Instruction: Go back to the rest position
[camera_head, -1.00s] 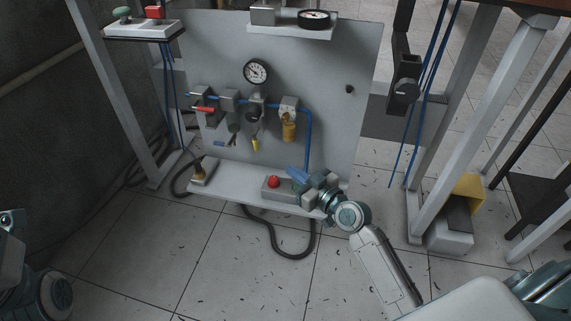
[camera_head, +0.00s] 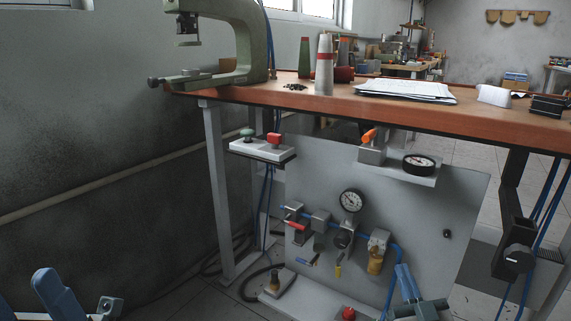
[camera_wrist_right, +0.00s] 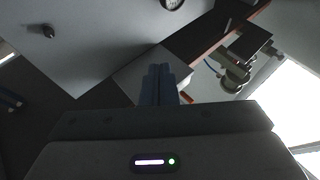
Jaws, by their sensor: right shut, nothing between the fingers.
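My right gripper (camera_head: 404,268) shows at the lower right in the head view, its blue fingers pointing up in front of the grey pneumatic panel (camera_head: 430,215). The fingers are together with nothing between them. The right wrist view shows the same blue fingertips (camera_wrist_right: 159,70) pressed side by side and empty. My left gripper (camera_head: 45,275) is cut off at the bottom left corner in the head view.
Two gauges (camera_head: 351,201), a red valve (camera_head: 294,226) and a button box (camera_head: 265,149) sit below. Blue hoses hang at right.

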